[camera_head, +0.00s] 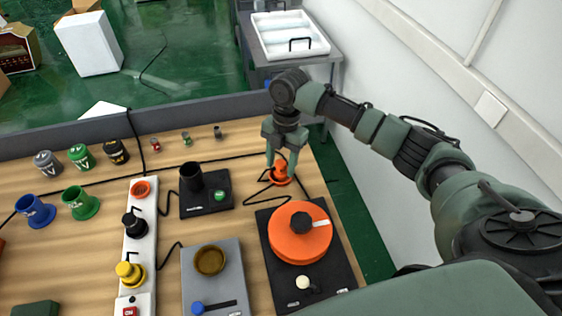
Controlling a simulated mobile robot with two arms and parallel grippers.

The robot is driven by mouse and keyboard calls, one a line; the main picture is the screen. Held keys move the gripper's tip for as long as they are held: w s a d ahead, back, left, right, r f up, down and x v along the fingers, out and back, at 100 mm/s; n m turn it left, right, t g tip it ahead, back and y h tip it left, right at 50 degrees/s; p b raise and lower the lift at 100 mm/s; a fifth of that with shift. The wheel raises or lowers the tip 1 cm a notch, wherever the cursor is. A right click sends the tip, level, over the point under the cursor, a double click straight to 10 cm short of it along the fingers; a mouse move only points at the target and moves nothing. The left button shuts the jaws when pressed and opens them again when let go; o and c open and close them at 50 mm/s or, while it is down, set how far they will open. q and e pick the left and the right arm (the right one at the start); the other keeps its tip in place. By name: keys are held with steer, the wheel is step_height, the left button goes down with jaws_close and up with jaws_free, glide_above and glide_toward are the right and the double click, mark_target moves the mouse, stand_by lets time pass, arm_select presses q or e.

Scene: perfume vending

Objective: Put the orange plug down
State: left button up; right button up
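The orange plug (281,174) stands upright at the right part of the wooden table, behind the orange round device. Its wide base appears to rest on the tabletop, and a black cord lies beside it. My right gripper (281,164) points down over the plug, with one finger on each side of its upper part. The fingers look spread, with a gap to the plug's narrow top. My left gripper is not in view.
The orange round device (299,247) on a black base is just in front. A white power strip (138,237) holds black and yellow plugs and has an orange-ringed socket (140,190). A black device (205,196) stands left of the gripper. A low grey partition (185,112) runs behind.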

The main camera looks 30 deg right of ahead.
step_height(320, 180, up, 12)
steer(key=w+d+b, duration=0.1)
steer(key=b, duration=0.1)
steer(key=shift+d+r+b, duration=0.15)
steer(key=shift+d+b, duration=0.15)
steer(key=shift+s, duration=0.1)
stand_by(0.5)
